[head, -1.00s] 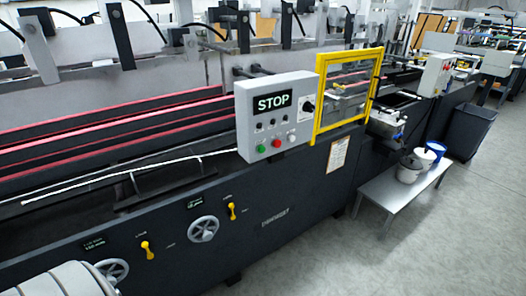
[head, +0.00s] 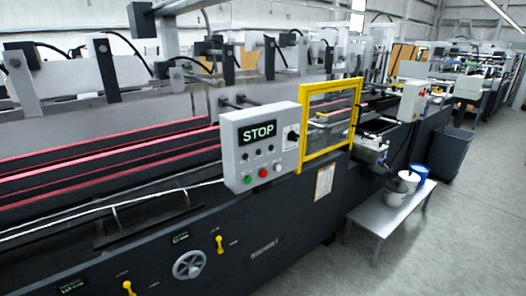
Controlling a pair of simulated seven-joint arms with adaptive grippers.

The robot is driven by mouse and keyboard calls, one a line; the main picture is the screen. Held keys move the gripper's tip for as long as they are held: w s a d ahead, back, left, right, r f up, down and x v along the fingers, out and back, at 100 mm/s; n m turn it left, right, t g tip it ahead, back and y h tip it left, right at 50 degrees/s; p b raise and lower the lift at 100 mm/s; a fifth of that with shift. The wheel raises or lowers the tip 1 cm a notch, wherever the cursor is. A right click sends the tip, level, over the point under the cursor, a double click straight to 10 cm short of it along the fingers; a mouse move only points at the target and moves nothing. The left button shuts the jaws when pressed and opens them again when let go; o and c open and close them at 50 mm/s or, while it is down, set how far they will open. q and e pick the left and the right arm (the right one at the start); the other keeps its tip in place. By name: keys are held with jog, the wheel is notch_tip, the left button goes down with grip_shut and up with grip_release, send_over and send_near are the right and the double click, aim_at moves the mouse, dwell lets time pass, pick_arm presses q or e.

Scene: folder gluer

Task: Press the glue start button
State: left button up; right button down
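A grey control box (head: 233,163) stands at the middle of the head view, on the near side of the machine. Its display (head: 257,133) reads STOP. Along its lower face sit a green button (head: 248,180), a red button (head: 263,173) and a whitish button (head: 277,167). A black knob (head: 291,138) is at its upper right. A second, smaller box (head: 413,100) with a red button stands farther along the machine at the right. The button labels are too small to read, so I cannot tell which one is glue start. Neither gripper is in view.
A yellow-framed guard (head: 303,120) stands right of the box. A low grey bench (head: 385,218) with white and blue buckets (head: 419,175) stands on the floor beside the machine, with a dark bin (head: 452,150) beyond. The floor at lower right is clear.

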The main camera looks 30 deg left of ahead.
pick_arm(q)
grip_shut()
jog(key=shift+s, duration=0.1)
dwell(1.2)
